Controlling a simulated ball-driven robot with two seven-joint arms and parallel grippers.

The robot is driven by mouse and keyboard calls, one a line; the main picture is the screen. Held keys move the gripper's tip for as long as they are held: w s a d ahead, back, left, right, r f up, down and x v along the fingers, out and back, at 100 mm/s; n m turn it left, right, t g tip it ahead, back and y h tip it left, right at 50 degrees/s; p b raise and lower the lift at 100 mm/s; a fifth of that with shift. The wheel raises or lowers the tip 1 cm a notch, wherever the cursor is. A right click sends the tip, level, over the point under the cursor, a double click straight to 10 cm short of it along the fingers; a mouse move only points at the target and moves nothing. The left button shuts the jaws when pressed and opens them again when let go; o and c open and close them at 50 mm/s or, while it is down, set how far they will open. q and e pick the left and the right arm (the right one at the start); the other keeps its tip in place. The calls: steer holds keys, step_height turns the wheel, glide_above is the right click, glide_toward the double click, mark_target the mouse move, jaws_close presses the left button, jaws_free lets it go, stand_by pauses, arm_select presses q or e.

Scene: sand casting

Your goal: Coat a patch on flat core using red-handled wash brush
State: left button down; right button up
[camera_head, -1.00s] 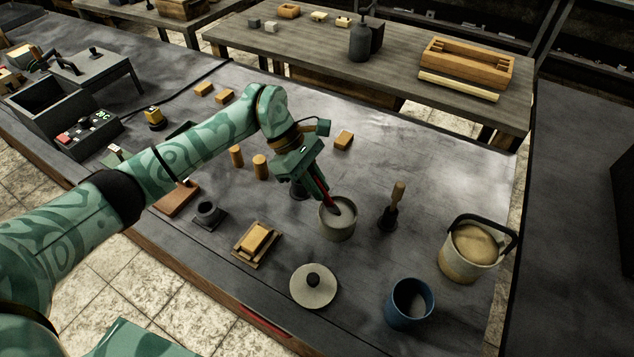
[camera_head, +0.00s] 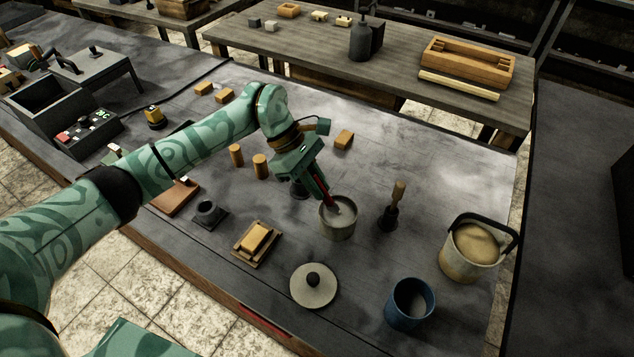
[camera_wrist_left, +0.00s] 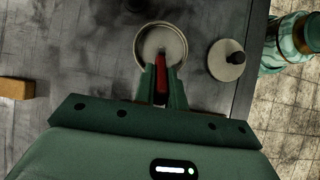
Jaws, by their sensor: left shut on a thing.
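My left gripper (camera_head: 318,184) is shut on the red-handled wash brush (camera_head: 327,199). The brush points down into the open round pot (camera_head: 337,226), which holds pale wash. In the left wrist view the red handle (camera_wrist_left: 161,80) sits between the fingers, and its far end reaches inside the pot rim (camera_wrist_left: 138,48). The bristles are too small to make out. A tan rectangular block, which looks like the flat core (camera_head: 256,237), lies in a wooden holder (camera_head: 240,255) left of and nearer than the pot. My right gripper is not in view.
The pot's lid (camera_head: 314,286) lies on the bench in front. A blue cup (camera_head: 409,305), a sand bucket (camera_head: 467,262) and an upright wooden-handled tool (camera_head: 397,195) stand to the right. Two cylindrical cores (camera_head: 260,167) stand left of the gripper. A dark square piece (camera_head: 209,214) lies beyond the holder.

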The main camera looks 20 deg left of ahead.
arm_select(q)
steer(key=shift+f, duration=0.1)
steer(key=shift+r+p, duration=1.7)
steer(key=shift+r, duration=1.85)
steer(key=shift+s+m+g, duration=0.15)
steer(key=shift+m+g, duration=0.15)
steer(key=shift+m, duration=0.2)
steer(key=s+a+r+m+g+y, duration=0.25)
steer(key=s+m+g+y, duration=0.3)
steer(key=s+m, duration=0.85)
steer(key=shift+m+t+y, duration=0.25)
steer(key=shift+m+y, duration=0.15)
steer(key=shift+y, duration=0.05)
steer(key=shift+a+r, duration=1.5)
steer(key=shift+r, duration=0.05)
